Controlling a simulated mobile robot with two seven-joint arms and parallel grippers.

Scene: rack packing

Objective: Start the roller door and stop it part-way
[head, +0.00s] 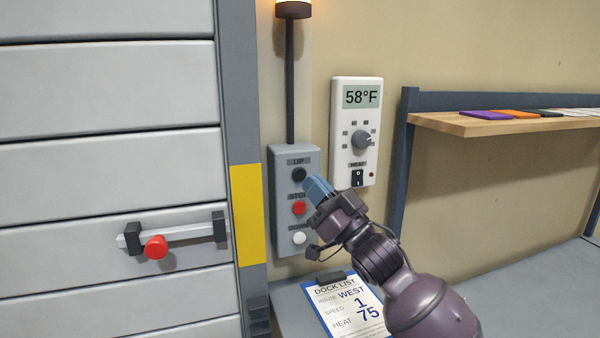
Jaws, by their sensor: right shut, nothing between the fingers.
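The roller door (110,165) fills the left side, with pale slats covering all of the visible opening. A handle bar with a red knob (156,247) sits low on it. The grey control box (283,228) on the wall has a black UP button (299,174), a red STOP button (299,208) and a white button (299,238) whose label is partly unreadable. My right gripper (312,186) is shut and empty, its blue fingertips in front of the box between the black and red buttons. I cannot tell whether it touches either. My left gripper is out of view.
An orange lamp (293,8) glows on a post above the box. A thermostat (343,120) reading 58°F hangs to the right. A dock list clipboard (343,305) lies below. A wooden shelf (470,124) with coloured folders juts out at the right.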

